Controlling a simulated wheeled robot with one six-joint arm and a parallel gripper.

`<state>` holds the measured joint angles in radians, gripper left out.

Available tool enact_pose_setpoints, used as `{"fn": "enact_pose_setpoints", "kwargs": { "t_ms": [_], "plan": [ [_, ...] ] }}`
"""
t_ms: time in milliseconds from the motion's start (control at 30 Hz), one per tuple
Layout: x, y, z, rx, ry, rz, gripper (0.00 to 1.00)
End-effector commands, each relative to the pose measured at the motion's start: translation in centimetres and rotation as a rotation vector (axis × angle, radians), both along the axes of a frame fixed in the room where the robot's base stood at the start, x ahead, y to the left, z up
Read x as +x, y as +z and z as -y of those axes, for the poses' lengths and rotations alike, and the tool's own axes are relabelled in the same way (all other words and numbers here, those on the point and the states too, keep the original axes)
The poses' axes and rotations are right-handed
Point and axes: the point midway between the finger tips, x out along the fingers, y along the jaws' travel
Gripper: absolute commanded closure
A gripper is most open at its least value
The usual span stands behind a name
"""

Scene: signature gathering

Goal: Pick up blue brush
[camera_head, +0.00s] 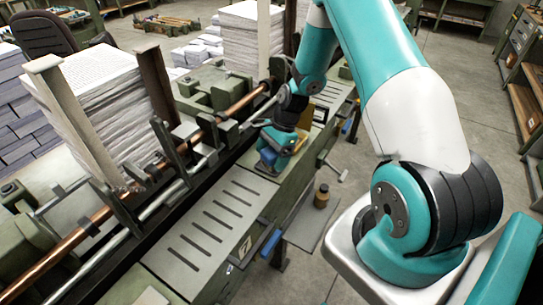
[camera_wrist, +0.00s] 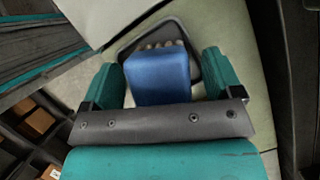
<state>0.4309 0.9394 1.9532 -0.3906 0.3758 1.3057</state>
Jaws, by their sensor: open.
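The blue brush (camera_wrist: 162,78) shows in the wrist view as a blue block with a row of pale, rounded tips at its far end. My gripper (camera_wrist: 162,70) is open, with one teal finger on each side of the brush. A gap shows on each side, and whether the brush is touched is hard to tell. The near end of the brush is hidden behind the dark gripper bar. In the head view my gripper (camera_head: 272,152) is low over the green machine bed, and the brush cannot be clearly told apart there.
The slotted metal plate (camera_head: 215,215) in front of my gripper is clear. Copper rollers (camera_head: 75,245) and upright posts stand to the left, beside a tall paper stack (camera_head: 95,95). A small brown bottle (camera_head: 321,196) stands on a lower shelf to the right.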

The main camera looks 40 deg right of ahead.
Motion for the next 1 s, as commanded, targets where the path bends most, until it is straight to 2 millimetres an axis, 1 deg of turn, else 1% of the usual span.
{"fn": "enact_pose_setpoints", "kwargs": {
  "t_ms": [33, 67, 100, 267, 300, 333, 367, 600, 767, 867, 967, 1000],
  "plan": [
    [0.0, 0.0, 0.0, 0.000, 0.000, 0.000, 0.15],
    [0.0, 0.0, 0.0, 0.000, 0.000, 0.000, 0.17],
    [0.0, 0.0, 0.0, 0.000, 0.000, 0.000, 0.26],
    [0.0, 0.0, 0.0, 0.000, 0.000, 0.000, 0.63],
    [0.0, 0.0, 0.0, 0.000, 0.000, 0.000, 0.69],
    [0.0, 0.0, 0.0, 0.000, 0.000, 0.000, 0.69],
    [0.0, 0.0, 0.0, 0.001, 0.000, 0.000, 0.72],
    [0.0, 0.2, 0.0, 0.000, 0.000, 0.000, 0.72],
    [0.1, 1.2, 0.1, 0.000, -0.001, 0.002, 0.72],
    [0.1, 2.7, 0.1, -0.001, -0.001, 0.005, 0.72],
    [0.1, 5.3, 0.1, -0.002, 0.000, 0.008, 0.72],
    [0.1, 6.6, 0.1, -0.003, 0.000, 0.008, 0.72]
  ]
}}
